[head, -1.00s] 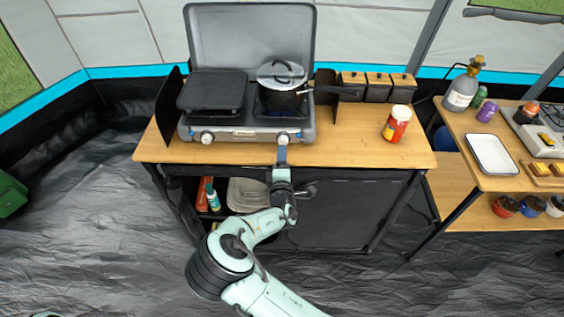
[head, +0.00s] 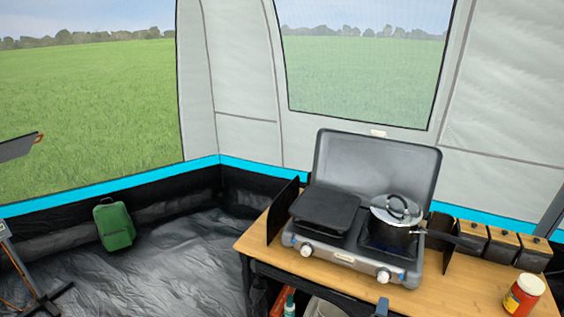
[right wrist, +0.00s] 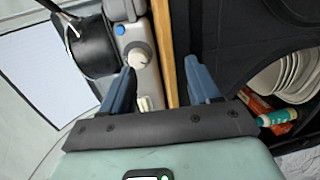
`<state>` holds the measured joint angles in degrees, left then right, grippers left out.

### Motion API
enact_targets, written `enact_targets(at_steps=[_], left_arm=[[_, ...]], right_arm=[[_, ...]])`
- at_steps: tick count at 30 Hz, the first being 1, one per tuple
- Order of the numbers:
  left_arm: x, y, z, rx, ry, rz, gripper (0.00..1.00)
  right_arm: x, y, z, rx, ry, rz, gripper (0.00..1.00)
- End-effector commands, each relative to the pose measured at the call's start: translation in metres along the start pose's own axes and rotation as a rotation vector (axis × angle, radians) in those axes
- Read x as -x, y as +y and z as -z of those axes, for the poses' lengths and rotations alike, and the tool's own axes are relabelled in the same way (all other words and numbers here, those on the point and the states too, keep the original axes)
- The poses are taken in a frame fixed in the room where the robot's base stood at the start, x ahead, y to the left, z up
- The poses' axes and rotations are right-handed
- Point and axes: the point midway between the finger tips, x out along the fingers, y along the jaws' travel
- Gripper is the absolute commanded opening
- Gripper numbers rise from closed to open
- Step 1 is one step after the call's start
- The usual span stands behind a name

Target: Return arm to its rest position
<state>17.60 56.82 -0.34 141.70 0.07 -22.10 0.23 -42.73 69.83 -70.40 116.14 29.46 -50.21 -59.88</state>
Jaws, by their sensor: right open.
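My right gripper (right wrist: 160,68) is open in the right wrist view, with its two blue fingers apart and nothing between them. It is at the front edge of the wooden table, close to a white knob (right wrist: 138,57) of the camping stove. I cannot tell whether the left finger touches the knob. In the head view only a blue fingertip (head: 382,307) of it shows at the bottom edge; the rest of the right arm is out of frame. The grey stove (head: 345,262) stands on the table with its lid up. My left gripper is not in view.
A lidded pot (head: 392,228) sits on the right burner and a black griddle (head: 324,212) on the left. A red jar (head: 523,295) stands on the table at right. Plates (right wrist: 284,75) and a bottle (right wrist: 277,118) are on the shelf below.

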Motion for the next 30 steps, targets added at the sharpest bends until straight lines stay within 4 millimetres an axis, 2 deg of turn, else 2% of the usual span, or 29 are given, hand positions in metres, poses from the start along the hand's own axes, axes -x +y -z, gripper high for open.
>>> enact_targets(at_steps=[1, 2, 4, 6, 8, 9, 11, 12, 14, 16, 19, 21, 22, 25, 27, 30], left_arm=[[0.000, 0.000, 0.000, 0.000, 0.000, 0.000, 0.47], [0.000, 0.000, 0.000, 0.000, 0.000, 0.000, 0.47], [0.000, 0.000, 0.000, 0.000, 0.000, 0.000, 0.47], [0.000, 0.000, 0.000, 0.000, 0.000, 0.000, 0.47], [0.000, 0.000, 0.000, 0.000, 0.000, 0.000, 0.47], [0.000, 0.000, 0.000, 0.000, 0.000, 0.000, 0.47], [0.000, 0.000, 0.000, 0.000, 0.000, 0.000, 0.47], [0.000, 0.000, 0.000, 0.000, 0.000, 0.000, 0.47], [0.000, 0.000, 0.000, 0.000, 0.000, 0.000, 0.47], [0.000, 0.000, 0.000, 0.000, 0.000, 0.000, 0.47], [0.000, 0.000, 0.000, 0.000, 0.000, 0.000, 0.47], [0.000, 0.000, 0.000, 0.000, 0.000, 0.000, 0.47], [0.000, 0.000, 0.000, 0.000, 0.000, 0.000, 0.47], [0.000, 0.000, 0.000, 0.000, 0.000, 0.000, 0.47], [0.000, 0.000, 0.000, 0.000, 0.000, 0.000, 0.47], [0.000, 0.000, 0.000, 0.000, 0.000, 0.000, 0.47]], right_arm=[[0.002, -0.027, -0.015, -0.028, -0.029, 0.068, 0.61], [0.005, -0.044, -0.024, -0.051, -0.046, 0.112, 0.61], [0.017, -0.090, -0.044, -0.115, -0.094, 0.234, 0.61], [0.035, -0.137, -0.064, -0.194, -0.152, 0.363, 0.61], [0.056, -0.176, -0.078, -0.267, -0.208, 0.476, 0.61], [0.073, -0.201, -0.086, -0.318, -0.249, 0.552, 0.61], [0.102, -0.236, -0.095, -0.402, -0.314, 0.666, 0.61], [0.123, -0.257, -0.100, -0.461, -0.362, 0.743, 0.61], [0.159, -0.286, -0.103, -0.555, -0.439, 0.862, 0.61], [0.206, -0.313, -0.099, -0.675, -0.537, 1.003, 0.61], [0.272, -0.335, -0.083, -0.853, -0.683, 1.201, 0.61], [0.312, -0.337, -0.066, -0.964, -0.776, 1.323, 0.61], [0.326, -0.336, -0.059, -1.004, -0.807, 1.367, 0.61], [0.358, -0.328, -0.040, -1.105, -0.892, 1.478, 0.61], [0.371, -0.322, -0.030, -1.147, -0.926, 1.526, 0.61], [0.380, -0.318, -0.024, -1.174, -0.949, 1.560, 0.61]])
